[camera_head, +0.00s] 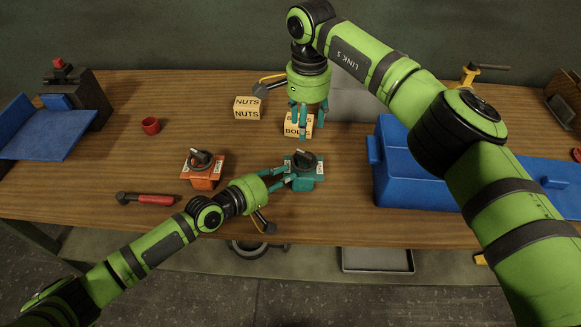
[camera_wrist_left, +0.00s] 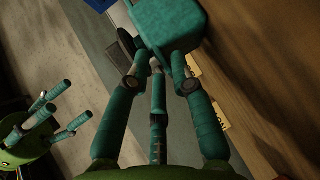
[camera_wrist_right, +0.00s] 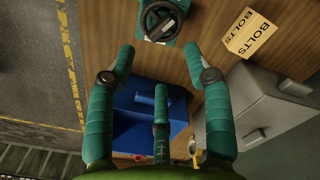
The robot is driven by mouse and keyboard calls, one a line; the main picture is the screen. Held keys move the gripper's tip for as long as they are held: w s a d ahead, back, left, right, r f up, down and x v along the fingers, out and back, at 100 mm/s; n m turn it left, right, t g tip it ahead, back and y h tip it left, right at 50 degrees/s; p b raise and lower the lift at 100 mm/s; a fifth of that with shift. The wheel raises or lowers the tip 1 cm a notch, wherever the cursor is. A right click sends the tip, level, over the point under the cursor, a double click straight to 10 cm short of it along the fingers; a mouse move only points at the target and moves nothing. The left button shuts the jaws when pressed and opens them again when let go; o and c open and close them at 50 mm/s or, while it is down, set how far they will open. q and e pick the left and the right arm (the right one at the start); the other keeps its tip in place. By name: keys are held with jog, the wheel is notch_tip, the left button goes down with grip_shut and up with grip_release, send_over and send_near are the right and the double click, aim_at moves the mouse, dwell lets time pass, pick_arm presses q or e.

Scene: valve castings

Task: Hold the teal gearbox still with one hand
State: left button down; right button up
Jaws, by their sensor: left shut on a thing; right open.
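The teal gearbox (camera_head: 303,180) stands upright on the wooden table, with a dark round knob on top. My left gripper (camera_head: 283,178) is shut on its left side. In the left wrist view the gearbox (camera_wrist_left: 168,25) fills the top, at the fingertips (camera_wrist_left: 165,65). My right gripper (camera_head: 303,128) is open and empty, raised behind the gearbox and pointing down, in front of the bolts box. In the right wrist view the gearbox (camera_wrist_right: 162,18) shows at the top, beyond the open fingers (camera_wrist_right: 158,75) and apart from them.
An orange gearbox (camera_head: 203,172) stands left of the teal one. A red-handled tool (camera_head: 150,199), a red cup (camera_head: 151,126), a nuts box (camera_head: 247,108) and a bolts box (camera_head: 291,127) are on the table.

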aim_at(306, 155)
jog(key=f+m, duration=0.3)
jog(key=m, duration=0.2)
jog(key=f+m, duration=0.3)
jog(key=m, duration=0.2)
jog(key=f+m, duration=0.4)
jog(key=m, duration=0.1)
jog(key=shift+s+d+m, duration=0.15)
jog(key=shift+s+m, duration=0.1)
jog(key=shift+m, duration=0.05)
